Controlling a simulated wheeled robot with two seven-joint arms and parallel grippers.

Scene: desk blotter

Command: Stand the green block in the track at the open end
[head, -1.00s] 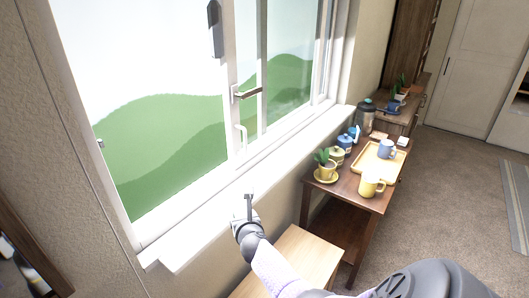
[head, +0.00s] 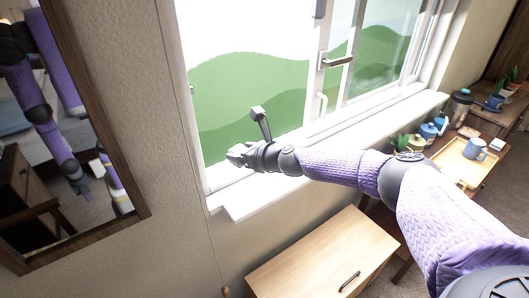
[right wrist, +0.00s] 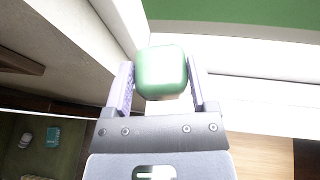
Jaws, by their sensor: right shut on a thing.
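The green block (right wrist: 161,72) is held between the two fingers of my right gripper (right wrist: 160,88) in the right wrist view. In the head view my right gripper (head: 238,155) is in front of the lower left part of the window, above the sill's left end; the block cannot be made out there. The window's lower frame (head: 306,143), where the track runs, is white; its groove is too small to make out, and part is hidden behind my right arm. The handled sash (head: 337,61) stands toward the right. My left gripper is not directly in view.
The white sill (head: 250,205) juts out below the window. A light wood cabinet (head: 315,250) stands beneath it. A framed mirror (head: 135,190) hangs at left and reflects purple arms. A side table with a tray (head: 452,165) and mugs is at right.

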